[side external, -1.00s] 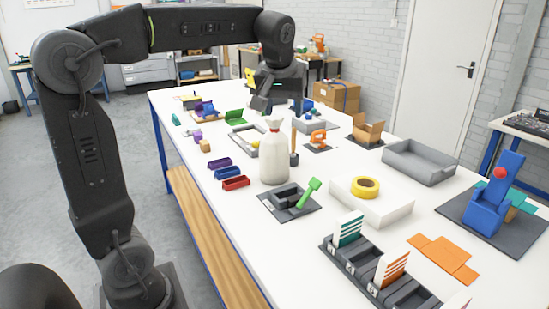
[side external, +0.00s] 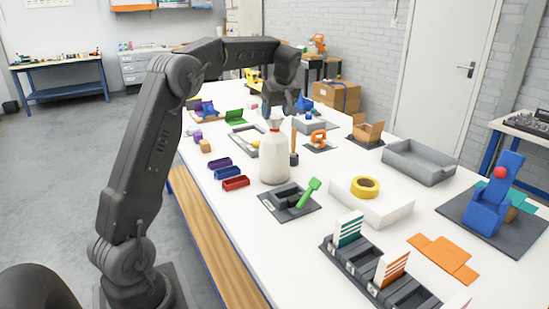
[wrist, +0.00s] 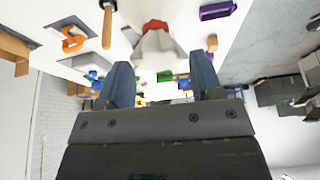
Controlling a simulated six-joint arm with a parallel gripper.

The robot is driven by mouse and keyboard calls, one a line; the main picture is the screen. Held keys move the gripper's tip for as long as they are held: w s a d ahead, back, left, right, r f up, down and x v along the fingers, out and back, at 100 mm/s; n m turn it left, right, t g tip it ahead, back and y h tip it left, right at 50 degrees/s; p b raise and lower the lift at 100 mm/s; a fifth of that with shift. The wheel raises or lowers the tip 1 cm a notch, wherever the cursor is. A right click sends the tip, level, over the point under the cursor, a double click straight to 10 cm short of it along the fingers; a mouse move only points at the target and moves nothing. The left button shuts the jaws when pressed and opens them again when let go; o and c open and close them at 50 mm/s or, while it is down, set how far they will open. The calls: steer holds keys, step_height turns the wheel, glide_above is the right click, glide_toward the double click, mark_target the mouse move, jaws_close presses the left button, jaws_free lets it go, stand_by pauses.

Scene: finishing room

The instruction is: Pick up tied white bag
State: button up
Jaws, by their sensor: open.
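The tied white bag (side external: 275,157) stands upright on the white table in the side view, with a red tie around its narrow neck and a small flared top. In the wrist view the bag's white top (wrist: 157,45) and red tie show ahead of the fingertips, roughly between them in the picture. My gripper (side external: 284,108) is close behind the bag's top in the side view. Whether a finger touches the bag is unclear.
A wooden-handled tool (side external: 294,148) stands just right of the bag. A dark tray with a green handle (side external: 308,192) lies in front. Purple, blue and red bins (side external: 235,183) lie at left. A white box bears yellow tape (side external: 365,187). A grey tray (side external: 419,162) is at right.

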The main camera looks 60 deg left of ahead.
mark_target(273, 125)
steer(key=shift+x, duration=3.3)
steer(key=shift+w+a, duration=0.1)
steer(key=shift+w, duration=0.05)
steer(key=shift+c, duration=0.4)
steer(key=shift+r, duration=0.1)
jaws_close()
